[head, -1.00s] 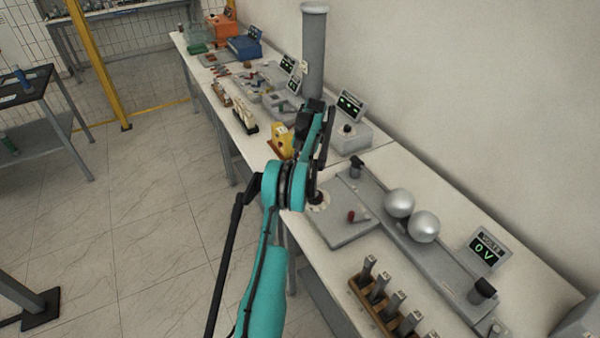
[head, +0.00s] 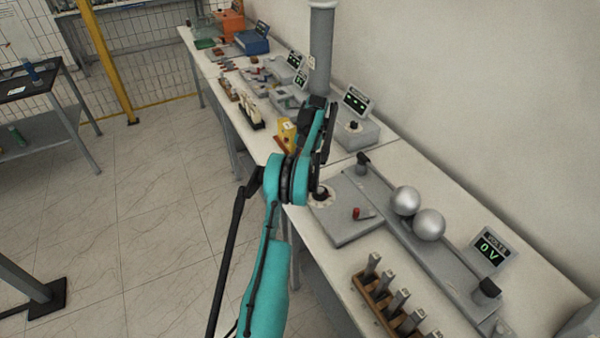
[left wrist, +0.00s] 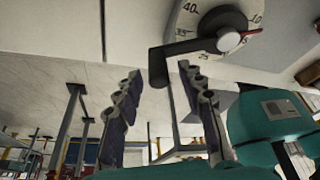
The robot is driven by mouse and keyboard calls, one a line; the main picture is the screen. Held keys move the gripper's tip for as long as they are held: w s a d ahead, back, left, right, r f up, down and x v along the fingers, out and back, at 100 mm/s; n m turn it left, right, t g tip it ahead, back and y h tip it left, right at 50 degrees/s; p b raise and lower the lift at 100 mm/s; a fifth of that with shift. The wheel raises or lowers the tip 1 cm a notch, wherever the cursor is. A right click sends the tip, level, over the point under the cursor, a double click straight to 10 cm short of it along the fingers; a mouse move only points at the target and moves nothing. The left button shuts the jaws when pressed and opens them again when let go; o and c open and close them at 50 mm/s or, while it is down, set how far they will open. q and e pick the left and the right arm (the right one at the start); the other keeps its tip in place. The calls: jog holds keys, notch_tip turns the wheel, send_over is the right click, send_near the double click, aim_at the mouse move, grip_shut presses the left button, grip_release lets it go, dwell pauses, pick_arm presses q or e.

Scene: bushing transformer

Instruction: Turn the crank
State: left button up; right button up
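The crank (left wrist: 190,47) is a dark bar on a round hub, with a handle at its outer end, over a white dial (left wrist: 225,25) marked with numbers. A red pointer (left wrist: 241,36) shows beside the hub. In the head view the dial (head: 322,197) is partly hidden behind my arm. In the left wrist view my left gripper (left wrist: 160,71) is open, its two fingers apart. The crank's handle end appears between the fingertips; I cannot tell whether they touch it. In the head view the fingers cannot be made out. My right gripper is not in view.
The bench (head: 345,265) runs along the wall. A grey column (head: 320,50) stands farther back.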

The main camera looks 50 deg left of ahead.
pick_arm(q)
jog(key=shift+r, duration=0.1)
jog(key=v, duration=0.7)
jog(key=shift+r, duration=0.15)
